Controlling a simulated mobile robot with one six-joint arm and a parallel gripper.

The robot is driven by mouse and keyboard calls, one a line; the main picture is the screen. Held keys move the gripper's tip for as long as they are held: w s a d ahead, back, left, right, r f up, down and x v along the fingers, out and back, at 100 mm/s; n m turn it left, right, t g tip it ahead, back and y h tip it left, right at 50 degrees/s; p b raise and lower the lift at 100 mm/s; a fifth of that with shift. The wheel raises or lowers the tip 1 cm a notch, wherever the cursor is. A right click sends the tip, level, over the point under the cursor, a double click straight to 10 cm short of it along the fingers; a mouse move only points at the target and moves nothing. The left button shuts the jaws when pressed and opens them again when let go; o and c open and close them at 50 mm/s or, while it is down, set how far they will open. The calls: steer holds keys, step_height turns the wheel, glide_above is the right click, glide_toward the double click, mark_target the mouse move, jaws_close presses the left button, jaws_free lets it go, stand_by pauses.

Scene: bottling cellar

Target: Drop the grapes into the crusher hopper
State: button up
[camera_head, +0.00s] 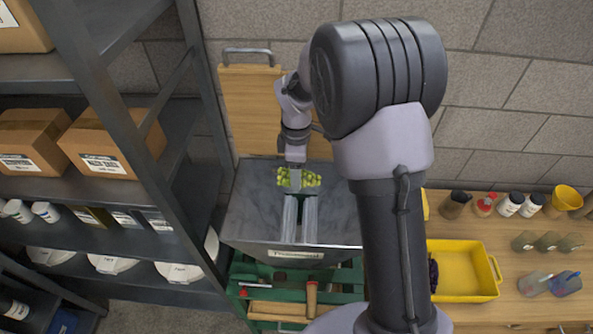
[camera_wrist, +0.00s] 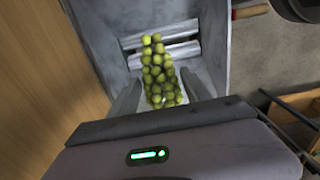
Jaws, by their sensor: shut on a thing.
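A bunch of green grapes (camera_wrist: 158,68) is between the fingers of my gripper (camera_wrist: 165,100), which is shut on it. In the head view the grapes (camera_head: 298,178) show at both sides of my gripper (camera_head: 296,182). They are over the grey metal crusher hopper (camera_head: 250,208), inside its outline. Two pale rollers (camera_head: 300,220) run along the hopper's floor, and they also show behind the grapes in the wrist view. The gap between grapes and rollers cannot be told exactly.
A yellow crate (camera_head: 465,268) with dark grapes (camera_head: 433,275) stands on the wooden bench at right, among bottles and cups. A metal shelf (camera_head: 190,190) with boxes stands close at left.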

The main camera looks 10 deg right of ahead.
step_height(320, 180, down, 19)
steer(key=b, duration=1.4)
steer(key=shift+s+f, duration=0.2)
steer(key=shift+s, duration=0.1)
steer(key=o, duration=1.1)
steer(key=shift+c, duration=0.2)
steer(key=shift+r, duration=0.1)
step_height(320, 180, up, 17)
steer(key=p, duration=0.3)
steer(key=shift+r+p, duration=0.15)
steer(key=shift+p, duration=0.25)
steer(key=shift+s, duration=0.1)
